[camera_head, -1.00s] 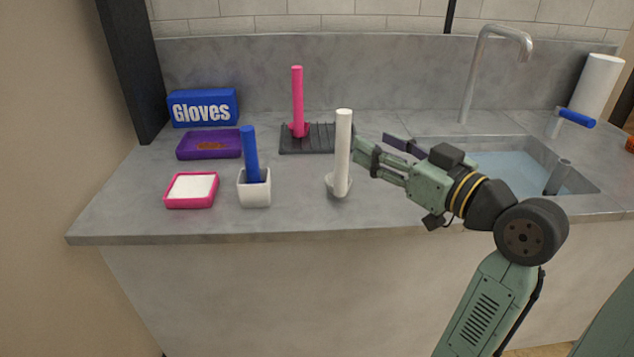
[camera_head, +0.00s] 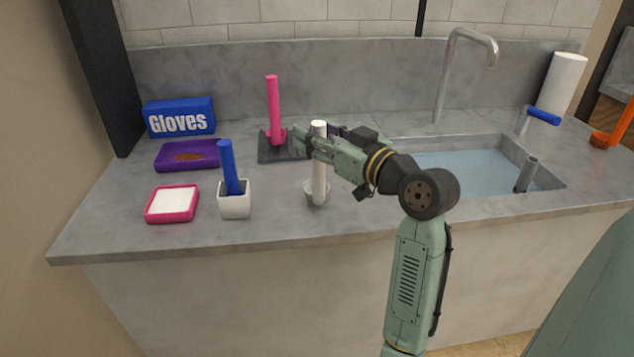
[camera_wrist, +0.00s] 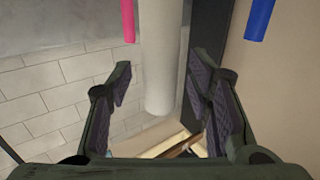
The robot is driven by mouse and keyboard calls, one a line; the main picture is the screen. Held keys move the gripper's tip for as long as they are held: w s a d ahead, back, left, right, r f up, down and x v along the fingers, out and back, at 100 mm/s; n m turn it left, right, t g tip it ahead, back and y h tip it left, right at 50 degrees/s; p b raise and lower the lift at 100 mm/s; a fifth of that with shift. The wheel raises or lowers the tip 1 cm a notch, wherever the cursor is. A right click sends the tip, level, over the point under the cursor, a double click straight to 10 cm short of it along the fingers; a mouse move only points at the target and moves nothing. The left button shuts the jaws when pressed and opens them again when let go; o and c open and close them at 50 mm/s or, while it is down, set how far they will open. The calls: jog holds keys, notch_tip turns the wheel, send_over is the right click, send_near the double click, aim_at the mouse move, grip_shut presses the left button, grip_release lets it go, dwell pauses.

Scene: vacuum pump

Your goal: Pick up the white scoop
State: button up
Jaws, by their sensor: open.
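The white scoop (camera_head: 318,180) stands upright on the counter in the head view, its long handle up and its small bowl at the bottom. My gripper (camera_head: 304,143) is at the upper part of the handle, with its fingers to either side of it. In the wrist view the white handle (camera_wrist: 163,60) hangs between the two open fingers of my gripper (camera_wrist: 163,95), with a gap on each side. Part of the handle is hidden by a finger in the head view.
A white cup (camera_head: 234,200) with a blue-handled tool (camera_head: 228,165) stands left of the scoop. A pink tray (camera_head: 172,203), purple tray (camera_head: 187,155) and blue gloves box (camera_head: 179,117) are farther left. A pink tool (camera_head: 273,105) stands on a dark rack (camera_head: 268,154) behind. The sink (camera_head: 470,165) is right.

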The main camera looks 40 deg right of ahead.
grip_shut()
dwell(0.5)
